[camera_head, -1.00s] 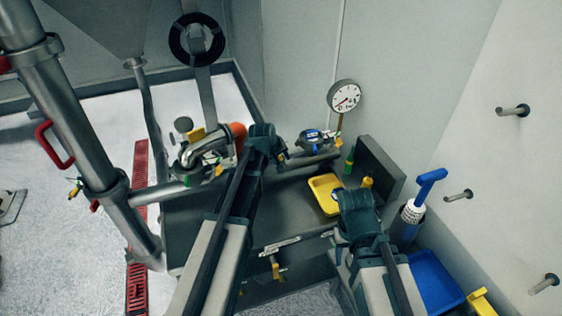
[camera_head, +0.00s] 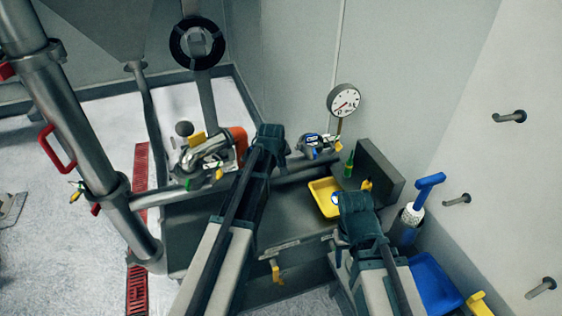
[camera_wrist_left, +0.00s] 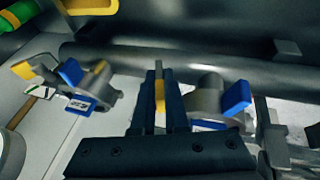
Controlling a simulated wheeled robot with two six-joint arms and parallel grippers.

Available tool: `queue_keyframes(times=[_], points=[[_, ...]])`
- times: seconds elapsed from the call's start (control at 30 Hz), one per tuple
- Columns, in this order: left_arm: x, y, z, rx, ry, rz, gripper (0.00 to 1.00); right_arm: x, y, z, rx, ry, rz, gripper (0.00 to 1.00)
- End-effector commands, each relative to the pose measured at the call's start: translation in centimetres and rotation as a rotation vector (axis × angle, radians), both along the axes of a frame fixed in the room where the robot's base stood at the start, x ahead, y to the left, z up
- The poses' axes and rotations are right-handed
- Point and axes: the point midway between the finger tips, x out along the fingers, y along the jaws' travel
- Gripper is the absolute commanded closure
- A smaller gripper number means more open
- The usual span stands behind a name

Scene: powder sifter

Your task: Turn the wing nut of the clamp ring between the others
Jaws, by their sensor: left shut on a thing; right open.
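Clamp rings sit along the grey pipe. In the left wrist view, the middle clamp ring (camera_wrist_left: 206,100) with a blue wing is beside my left gripper (camera_wrist_left: 160,75). The gripper is shut on a yellow wing nut (camera_wrist_left: 160,92), seen as a thin strip between the fingers. Another clamp ring (camera_wrist_left: 90,88) with a blue part and yellow wing lies to the left; it also shows in the head view (camera_head: 313,144). In the head view my left arm hides the middle clamp ring. My right gripper (camera_head: 352,212) is open over the bench, its fingertips mostly hidden.
A yellow tray (camera_head: 322,206) and a green bottle (camera_head: 349,166) stand on the bench. A pressure gauge (camera_head: 343,99) rises behind. A blue-handled brush (camera_head: 428,183) and a blue bin (camera_head: 436,282) are at the right. Wall pegs (camera_head: 510,117) stick out.

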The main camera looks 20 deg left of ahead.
Motion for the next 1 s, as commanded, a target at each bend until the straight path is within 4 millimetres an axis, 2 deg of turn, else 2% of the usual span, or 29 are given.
queue_keyframes(times=[0.17, 0.4, 1.0], points=[[0.3, -0.3, 0.1, 0.129, 0.090, -0.003, 1.00, 0.0, 0.0, 0.8, 0.000, 0.000, 0.000, 0.48], [0.4, -0.4, -0.2, 0.319, 0.218, 0.000, 1.00, 0.0, 0.0, 0.6, 0.000, 0.000, 0.000, 0.48], [0.4, -0.6, -0.6, 0.727, 0.496, 0.003, 1.00, 0.0, 0.0, -3.2, 0.000, 0.000, -0.001, 0.48]])
